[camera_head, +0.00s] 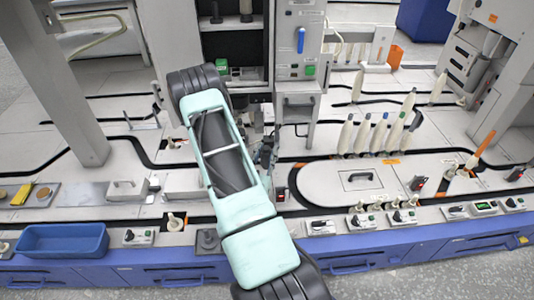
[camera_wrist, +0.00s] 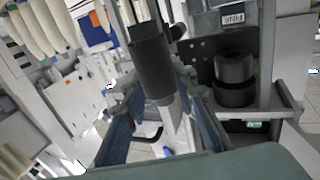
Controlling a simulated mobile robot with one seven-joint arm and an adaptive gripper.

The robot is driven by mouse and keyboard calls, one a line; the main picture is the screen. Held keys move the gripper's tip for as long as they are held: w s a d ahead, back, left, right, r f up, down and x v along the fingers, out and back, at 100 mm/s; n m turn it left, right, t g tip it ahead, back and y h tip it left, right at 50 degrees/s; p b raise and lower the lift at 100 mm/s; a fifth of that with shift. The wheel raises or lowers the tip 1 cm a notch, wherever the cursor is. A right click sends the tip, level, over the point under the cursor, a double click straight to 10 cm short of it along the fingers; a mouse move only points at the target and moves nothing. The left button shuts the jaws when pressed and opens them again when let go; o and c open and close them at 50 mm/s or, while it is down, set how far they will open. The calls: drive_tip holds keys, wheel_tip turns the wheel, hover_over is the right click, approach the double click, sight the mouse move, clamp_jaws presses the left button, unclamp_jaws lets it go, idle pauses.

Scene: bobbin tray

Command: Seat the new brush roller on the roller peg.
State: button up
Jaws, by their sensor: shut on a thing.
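My gripper (camera_wrist: 160,105) shows in the wrist view with its two blue-grey fingers closed about a dark, smooth cylinder (camera_wrist: 151,64). I take this cylinder for the new brush roller; it looks tilted slightly in the picture. In the head view my gripper (camera_head: 266,152) is beside the central machine, below its dark opening, and mostly too small and dark to make out. I cannot make out the roller there. The roller peg cannot be told for certain in either view.
In the wrist view, dark stacked cylinders (camera_wrist: 235,68) stand at the right by a plate marked FINE (camera_wrist: 232,17). The central machine (camera_head: 300,45) rises close to my gripper. Several pale bobbins (camera_head: 363,132) stand to the right. A blue bin (camera_head: 62,240) sits front left.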

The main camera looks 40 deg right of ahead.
drive_tip(key=w+d, duration=0.6)
drive_tip(key=w, duration=0.1)
drive_tip(key=w+d, duration=0.3)
drive_tip(key=w, duration=0.1)
drive_tip(key=shift+w+d+f, duration=0.15)
drive_tip(key=shift+d+f, duration=0.1)
drive_tip(key=shift+f, duration=1.2)
drive_tip(key=shift+f, duration=0.1)
drive_tip(key=shift+f, duration=1.1)
drive_tip(key=o, duration=1.2)
drive_tip(key=shift+a, duration=0.1)
drive_tip(key=shift+o, duration=0.2)
